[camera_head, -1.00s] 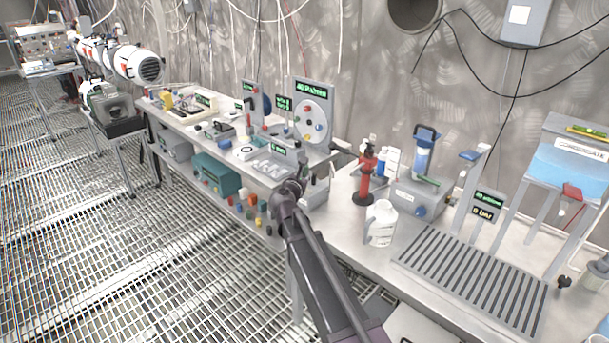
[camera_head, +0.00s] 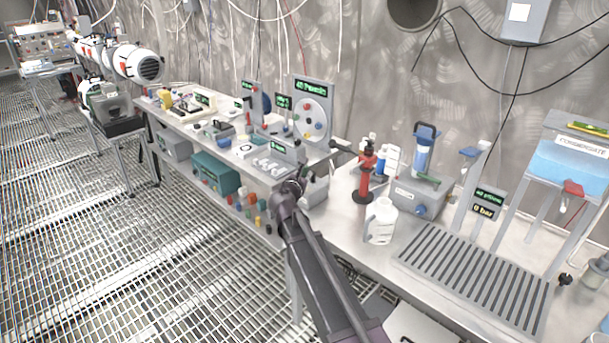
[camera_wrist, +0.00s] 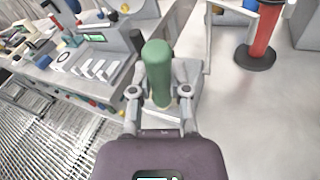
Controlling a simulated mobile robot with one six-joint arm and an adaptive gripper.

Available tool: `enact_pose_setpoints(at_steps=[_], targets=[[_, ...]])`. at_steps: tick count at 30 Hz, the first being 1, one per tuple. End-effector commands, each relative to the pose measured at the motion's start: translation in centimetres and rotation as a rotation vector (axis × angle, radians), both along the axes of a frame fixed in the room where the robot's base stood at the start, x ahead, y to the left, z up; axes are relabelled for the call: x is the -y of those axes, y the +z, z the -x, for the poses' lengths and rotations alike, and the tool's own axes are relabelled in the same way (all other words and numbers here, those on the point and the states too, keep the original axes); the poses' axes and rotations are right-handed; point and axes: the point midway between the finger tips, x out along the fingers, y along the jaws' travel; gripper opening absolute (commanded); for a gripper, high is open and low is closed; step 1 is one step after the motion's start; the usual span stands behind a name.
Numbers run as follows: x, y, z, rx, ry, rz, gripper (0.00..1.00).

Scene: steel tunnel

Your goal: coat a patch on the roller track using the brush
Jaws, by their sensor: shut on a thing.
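In the wrist view my gripper (camera_wrist: 158,92) is shut on a green rounded cylinder (camera_wrist: 157,68), which looks like the brush handle. The cylinder stands up between the two fingers. No bristles can be made out. In the head view my gripper (camera_head: 293,188) is over the gap between the two benches, and what it holds is hard to make out there. A grey panel with dark parallel slats (camera_head: 472,282), which looks like the roller track, lies on the right bench, well to the right of my gripper.
A white jug (camera_head: 381,222) and a red pump-like cylinder (camera_head: 365,175) stand on the right bench between my gripper and the slatted panel. A grey box with a blue-banded canister (camera_head: 423,152) stands behind them. The left bench (camera_head: 215,142) is crowded with instruments.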

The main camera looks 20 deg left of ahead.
Motion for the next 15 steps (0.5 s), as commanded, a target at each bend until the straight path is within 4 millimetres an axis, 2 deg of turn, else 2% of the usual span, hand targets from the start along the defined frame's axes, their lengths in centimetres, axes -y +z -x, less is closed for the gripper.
enact_pose_setpoints(at_steps=[15], targets=[[0.0,-0.8,0.0,0.0,0.0,0.0,0.0]])
